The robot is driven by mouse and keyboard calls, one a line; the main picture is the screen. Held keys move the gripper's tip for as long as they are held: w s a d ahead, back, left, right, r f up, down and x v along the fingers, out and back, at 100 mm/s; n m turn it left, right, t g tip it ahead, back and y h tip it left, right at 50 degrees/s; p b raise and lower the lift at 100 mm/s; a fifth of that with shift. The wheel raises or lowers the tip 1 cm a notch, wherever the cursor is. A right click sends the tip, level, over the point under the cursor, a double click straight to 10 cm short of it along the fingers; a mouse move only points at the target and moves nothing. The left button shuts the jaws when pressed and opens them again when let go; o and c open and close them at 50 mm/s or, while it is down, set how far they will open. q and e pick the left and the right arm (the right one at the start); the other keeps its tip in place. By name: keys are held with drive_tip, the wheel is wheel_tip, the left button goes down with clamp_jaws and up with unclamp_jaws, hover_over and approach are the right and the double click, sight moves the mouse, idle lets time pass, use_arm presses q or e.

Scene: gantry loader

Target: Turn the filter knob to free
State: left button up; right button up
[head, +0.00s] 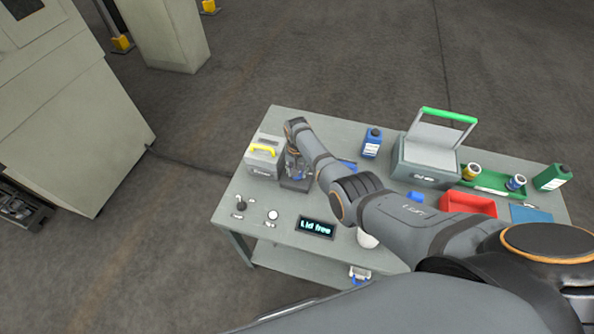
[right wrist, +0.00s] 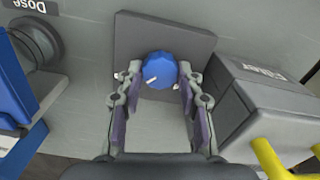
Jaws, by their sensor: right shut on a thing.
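The blue round knob (right wrist: 160,69) stands on a dark grey square plate (right wrist: 195,40) in the right wrist view. A short white mark on its face points to the lower left of that picture. My right gripper (right wrist: 160,78) is shut on the knob, one finger on each side. In the head view my right gripper (head: 297,170) is over the dark plate (head: 296,185) near the left part of the table, and largely hides the knob. A grey box with a yellow handle (head: 262,158) is beside it; its label is upside down in the right wrist view. My left gripper is not in view.
A display (head: 315,227) reads "Lid free". A black lever (head: 240,205) and a white button (head: 272,215) are at the table's front left. A blue bottle (head: 372,143), an open grey case (head: 428,160) and a red tray (head: 467,204) stand to the right. A "Dose" dial (right wrist: 37,43) is near the plate.

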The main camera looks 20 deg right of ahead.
idle(0.5)
drive_tip(key=o, duration=1.2)
wheel_tip(320, 180, up, 12)
